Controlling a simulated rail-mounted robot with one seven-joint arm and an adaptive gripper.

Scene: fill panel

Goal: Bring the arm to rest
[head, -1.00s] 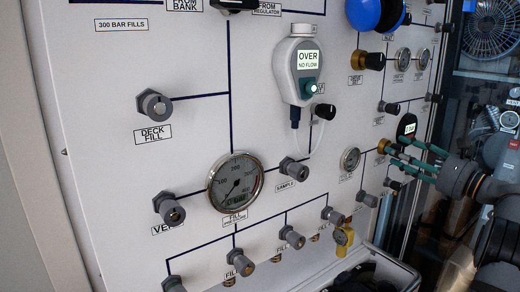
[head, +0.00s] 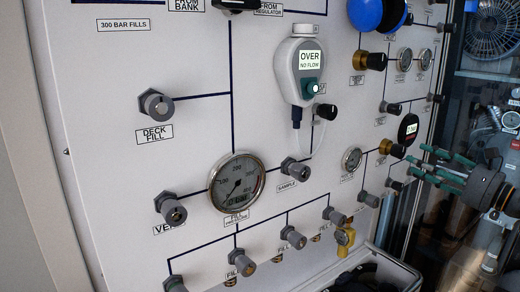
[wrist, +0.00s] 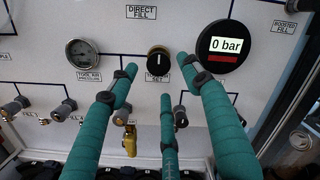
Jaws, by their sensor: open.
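My gripper (head: 420,163) has teal-wrapped fingers and stands off the right side of the panel in the head view. Its fingers are spread, with nothing between them. In the wrist view my gripper (wrist: 160,80) points at the panel, its fingertips around and below a black knob (wrist: 158,60) in the picture. The knob's label, ending in "SET", is partly covered by a finger. The same knob, with a brass base, shows in the head view (head: 397,151), apart from the fingertips.
The white panel (head: 110,200) carries several valves and gauges. A round display (wrist: 225,44) reads "0 bar" right of the knob. A gas analyser (head: 303,75) reads "OVER NO FLOW". A brass fitting (head: 344,237) hangs low on the panel. A fan (head: 493,28) stands behind at right.

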